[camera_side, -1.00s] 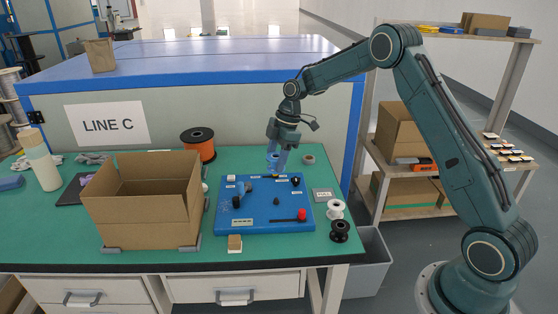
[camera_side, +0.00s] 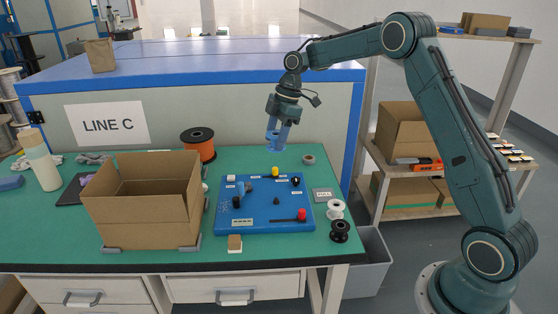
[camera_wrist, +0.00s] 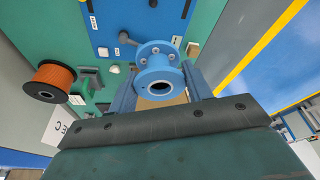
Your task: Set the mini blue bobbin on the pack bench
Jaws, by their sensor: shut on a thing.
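The mini blue bobbin (camera_side: 275,140) is held in my gripper (camera_side: 277,139), above the back of the blue board on the green bench. In the wrist view the blue bobbin (camera_wrist: 158,78) sits between the two blue fingers, with its round flange and dark centre hole facing the camera. My gripper (camera_wrist: 160,85) is shut on it. The green pack bench (camera_side: 255,158) lies below and is clear of the bobbin.
The blue board (camera_side: 262,222) carries small knobs and a red-tipped lever. An open cardboard box (camera_side: 145,230) stands left of it. An orange spool (camera_side: 198,143) stands behind. White (camera_side: 336,209) and black (camera_side: 340,231) bobbins and a tape roll (camera_side: 308,159) stand at right.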

